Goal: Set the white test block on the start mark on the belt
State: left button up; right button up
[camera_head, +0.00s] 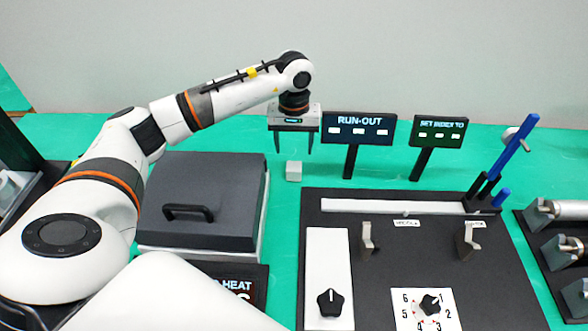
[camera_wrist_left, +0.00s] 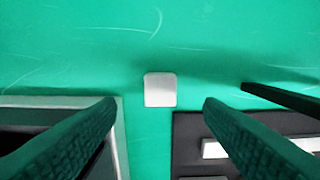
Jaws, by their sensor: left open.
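The white test block (camera_head: 293,171) is a small cube on the green table, between the grey-lidded box and the black panel. My left gripper (camera_head: 294,153) is open and empty above it, fingers pointing down. In the left wrist view the block (camera_wrist_left: 160,90) shows centred just beyond the two open fingertips (camera_wrist_left: 160,101), apart from both. A long white strip (camera_head: 370,206), perhaps the belt, runs along the back of the black panel (camera_head: 420,275). I cannot make out the start mark. My right gripper is not in view.
The grey-lidded box (camera_head: 215,185) stands left of the block. The RUN-OUT sign (camera_head: 358,122) and a second sign (camera_head: 438,132) stand on posts behind the panel. A blue upright lever (camera_head: 515,146) rises at its back right. Knobs and two metal brackets stand on the panel.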

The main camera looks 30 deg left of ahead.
aim_at(294, 166)
pick_arm(q)
notch_tip(294, 166, down, 8)
jog(key=shift+f+p, duration=0.25)
jog(key=shift+p, duration=0.4)
jog(key=c, duration=1.1)
jog(key=shift+c, duration=0.3)
jog(key=shift+r, duration=0.2)
